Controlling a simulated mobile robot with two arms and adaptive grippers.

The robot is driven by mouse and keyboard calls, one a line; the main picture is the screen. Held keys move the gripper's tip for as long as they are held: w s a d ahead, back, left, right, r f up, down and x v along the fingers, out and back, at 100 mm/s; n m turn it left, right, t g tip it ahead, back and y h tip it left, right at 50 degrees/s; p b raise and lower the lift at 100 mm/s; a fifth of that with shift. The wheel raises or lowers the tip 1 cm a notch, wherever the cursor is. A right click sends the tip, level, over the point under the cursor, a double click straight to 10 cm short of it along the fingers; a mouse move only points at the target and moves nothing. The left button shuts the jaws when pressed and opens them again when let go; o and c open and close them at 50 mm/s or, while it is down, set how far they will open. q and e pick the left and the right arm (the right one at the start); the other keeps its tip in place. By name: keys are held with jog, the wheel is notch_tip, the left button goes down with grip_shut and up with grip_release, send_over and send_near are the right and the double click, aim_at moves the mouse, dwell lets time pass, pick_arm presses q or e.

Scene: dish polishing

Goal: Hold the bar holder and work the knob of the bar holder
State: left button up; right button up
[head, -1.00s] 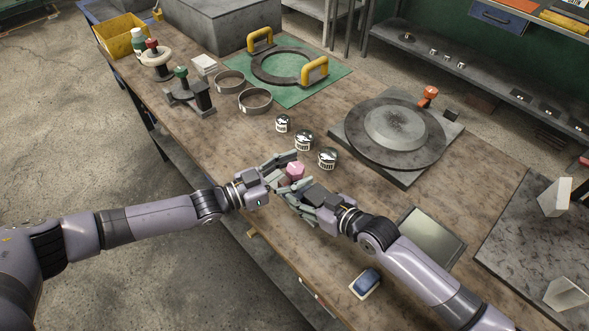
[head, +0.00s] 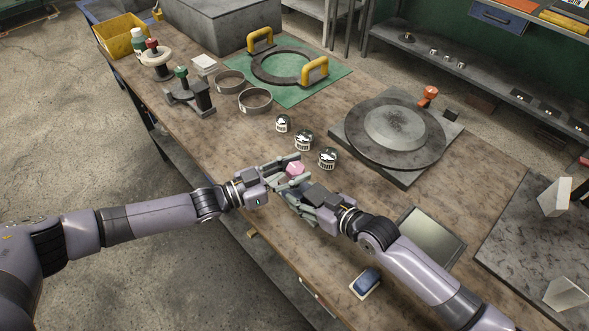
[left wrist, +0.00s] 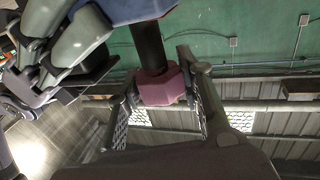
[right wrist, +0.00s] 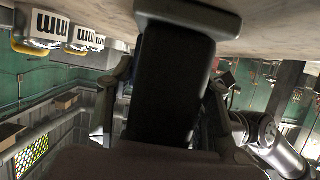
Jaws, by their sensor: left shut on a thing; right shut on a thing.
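The bar holder is held between my two grippers above the near edge of the bench. Its pink faceted knob (head: 294,168) faces up in the head view. In the left wrist view the knob (left wrist: 158,86) sits on a dark shaft between the fingers of my left gripper (head: 284,172), which is shut on it. My right gripper (head: 300,194) is shut on the holder's black body (right wrist: 170,85), seen in the right wrist view with a wider grey end piece (right wrist: 192,14). The fingers hide most of the holder in the head view.
Several chrome-topped jars (head: 303,140) stand just beyond the grippers. A round plate on a slab (head: 395,135) lies to the right. A grey tray (head: 432,238) and a blue block (head: 367,281) lie near my right arm.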

pick_arm(q)
jog(key=shift+w+r+g, duration=0.1)
jog(key=shift+w+g, duration=0.05)
jog(key=shift+g, duration=0.15)
jog(key=m+g+h, duration=0.1)
jog(key=m+g, duration=0.1)
jog(key=m+g+h, duration=0.1)
jog(key=m+g, duration=0.1)
jog(key=g, duration=0.1)
jog(key=shift+w+g, duration=0.15)
jog(key=shift+g, duration=0.15)
jog(key=shift+m+g, duration=1.5)
jog(key=shift+g, duration=0.6)
jog(key=shift+w+m+g, duration=0.2)
jog(key=shift+m+g, duration=0.5)
jog(key=shift+g, duration=0.4)
jog(key=shift+m+g, duration=0.3)
jog(key=shift+g, duration=0.1)
jog(key=shift+s+g+y, duration=0.3)
jog(key=o, duration=1.2)
jog(key=shift+s, duration=0.1)
